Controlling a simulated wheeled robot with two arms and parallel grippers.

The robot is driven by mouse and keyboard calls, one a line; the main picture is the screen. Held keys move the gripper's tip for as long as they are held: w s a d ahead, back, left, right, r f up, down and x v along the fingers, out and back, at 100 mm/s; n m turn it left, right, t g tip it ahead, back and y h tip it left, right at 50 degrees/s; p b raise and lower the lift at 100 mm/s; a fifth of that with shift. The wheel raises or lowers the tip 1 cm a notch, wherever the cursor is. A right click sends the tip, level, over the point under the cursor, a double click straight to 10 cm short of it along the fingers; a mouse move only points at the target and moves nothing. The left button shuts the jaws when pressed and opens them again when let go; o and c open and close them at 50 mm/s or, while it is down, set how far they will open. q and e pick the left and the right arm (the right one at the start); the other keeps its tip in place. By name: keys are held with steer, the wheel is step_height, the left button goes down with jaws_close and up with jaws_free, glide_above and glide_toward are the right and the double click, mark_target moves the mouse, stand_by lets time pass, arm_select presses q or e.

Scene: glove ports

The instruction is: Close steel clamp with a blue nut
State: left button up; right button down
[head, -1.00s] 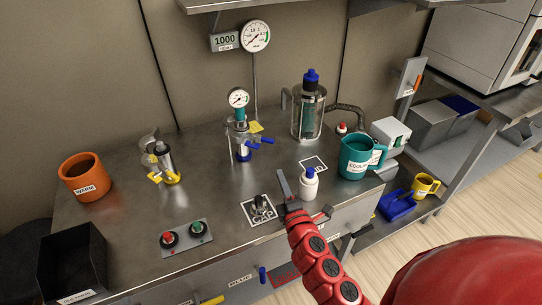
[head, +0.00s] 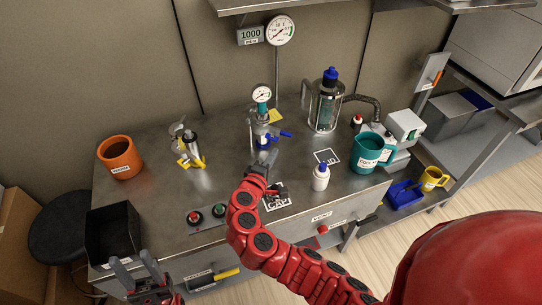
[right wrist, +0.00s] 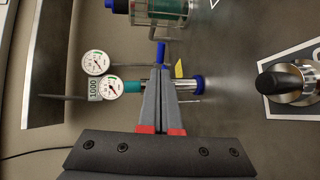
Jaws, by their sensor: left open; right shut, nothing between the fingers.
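The steel clamp with blue wing-like parts (head: 283,134) sits at the gauge fitting on the middle of the bench. Whether it is open or closed is too small to tell. In the right wrist view its blue handle (right wrist: 161,52) shows behind the fingers, beside a steel tube with a blue end (right wrist: 198,83). My right gripper (head: 266,157) is shut and empty, just in front of the fitting; its fingers (right wrist: 164,75) overlap the fitting in the wrist view, contact unclear. My left gripper (head: 132,260) is open and empty at the bench's front left.
A similar fitting with yellow parts (head: 190,160) stands left. An orange mug (head: 120,157), black bin (head: 107,235), white bottle (head: 320,178), teal mug (head: 368,152) and glass vessel (head: 325,107) surround the work area. A black knob (right wrist: 284,83) stands on the CAP square.

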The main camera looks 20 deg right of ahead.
mark_target(288, 135)
steer(key=p+x, duration=0.2)
steer(key=x, duration=0.7)
steer(key=shift+w+d+f, duration=0.1)
steer(key=shift+d+f, duration=0.05)
steer(key=shift+f, duration=0.05)
steer(key=shift+d, duration=0.1)
steer(key=shift+w+d+n+t+y+p, duration=0.4)
steer(key=shift+d+n+y, duration=0.1)
steer(key=shift+d+y, duration=0.15)
steer(key=w+d+n+t+y+p, duration=0.1)
steer(key=w+d+n+t+y, duration=0.1)
steer(key=w+d+n+y, duration=0.3)
steer(key=w+n+y, duration=0.1)
steer(key=w+y, duration=0.1)
steer(key=w, duration=0.1)
steer(key=shift+d+t+y, duration=0.15)
steer(key=shift+t+y, duration=0.2)
steer(key=shift+t, duration=0.05)
steer(key=shift+r, duration=0.2)
